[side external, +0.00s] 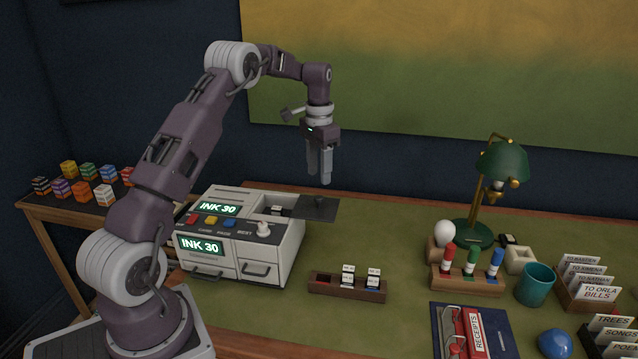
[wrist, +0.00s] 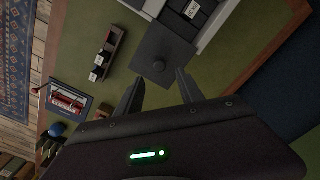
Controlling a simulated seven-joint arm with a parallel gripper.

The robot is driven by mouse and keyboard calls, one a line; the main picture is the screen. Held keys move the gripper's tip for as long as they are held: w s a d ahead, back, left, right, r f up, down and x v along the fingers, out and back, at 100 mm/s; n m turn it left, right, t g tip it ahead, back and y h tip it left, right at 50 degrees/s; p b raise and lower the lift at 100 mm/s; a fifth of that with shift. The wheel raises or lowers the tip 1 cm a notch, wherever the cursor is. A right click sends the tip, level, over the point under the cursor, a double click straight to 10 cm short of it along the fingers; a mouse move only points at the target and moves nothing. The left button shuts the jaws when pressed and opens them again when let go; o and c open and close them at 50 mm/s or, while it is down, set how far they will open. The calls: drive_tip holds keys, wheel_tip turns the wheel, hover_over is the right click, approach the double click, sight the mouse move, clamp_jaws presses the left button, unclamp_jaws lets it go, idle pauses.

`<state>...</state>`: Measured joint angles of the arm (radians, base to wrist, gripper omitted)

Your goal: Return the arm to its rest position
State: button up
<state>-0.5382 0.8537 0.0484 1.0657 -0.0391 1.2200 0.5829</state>
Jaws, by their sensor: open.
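My gripper (side external: 320,182) hangs pointing down above the back right of the white ink machine (side external: 250,262). Its fingers look slightly apart with nothing between them. In the wrist view my gripper (wrist: 158,80) shows both fingertips apart, with the dark square lid (wrist: 163,57) beyond them. The lid (side external: 318,208) lies at the machine's back right corner with a small knob on top. The machine's displays read "INK 30", and an open compartment with a small labelled block shows beside the lid. The arm is raised and bent over the machine.
To the right stand a green lamp (side external: 503,160), a marker holder (side external: 465,284), a teal cup (side external: 535,285), card boxes and a blue binder (side external: 437,325). Coloured blocks sit on the left side table (side external: 60,208).

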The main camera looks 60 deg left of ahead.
drive_tip(key=shift+r, duration=0.1)
drive_tip(key=s+d+r+t, duration=0.1)
drive_tip(key=s+d+r, duration=0.4)
drive_tip(key=d+r, duration=0.35)
drive_tip(key=s+d+r+t, duration=0.2)
drive_tip(key=s+d+r, duration=0.3)
drive_tip(key=d+r, duration=0.3)
drive_tip(key=s+d+f+t, duration=0.1)
drive_tip(key=s+d, duration=0.4)
drive_tip(key=s, duration=0.5)
drive_tip(key=s+d+f+t, duration=0.1)
drive_tip(key=s+d+f, duration=0.1)
drive_tip(key=s+d, duration=0.4)
drive_tip(key=s, duration=0.5)
drive_tip(key=shift+d+f+t, duration=0.2)
drive_tip(key=shift+f+t, duration=0.05)
drive_tip(key=shift+t, duration=0.05)
